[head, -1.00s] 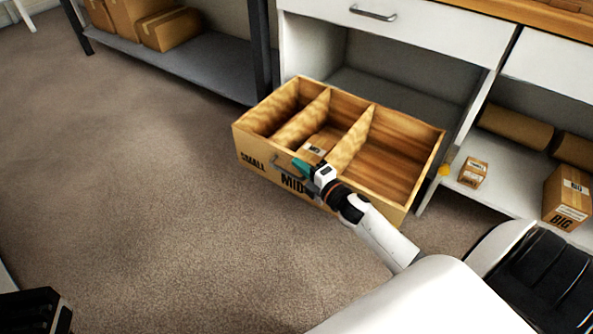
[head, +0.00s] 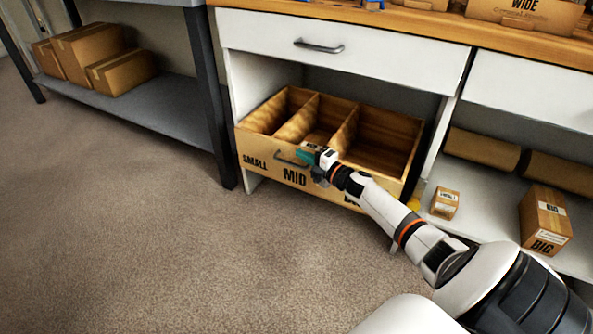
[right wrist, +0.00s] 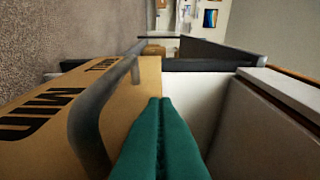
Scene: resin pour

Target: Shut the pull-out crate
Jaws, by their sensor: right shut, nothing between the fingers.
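The wooden pull-out crate (head: 268,172) sits in the open bay under the white drawer, its front near the bay's front edge. It has three compartments and is marked SMALL, MID and a partly hidden word. Its dark handle (head: 290,158) is on the front and also shows large in the right wrist view (right wrist: 88,110). My right gripper (head: 305,155) is shut and empty at the crate's front near the handle. Its teal fingers (right wrist: 160,140) are together beside the handle; I cannot tell whether they touch the crate. My left gripper is not in view.
A white drawer (head: 345,45) with a bar handle is above the bay. A small box (head: 445,203) and a BIG box (head: 545,222) stand on the shelf at right. A grey shelf (head: 170,110) with cartons is at left. The carpet in front is clear.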

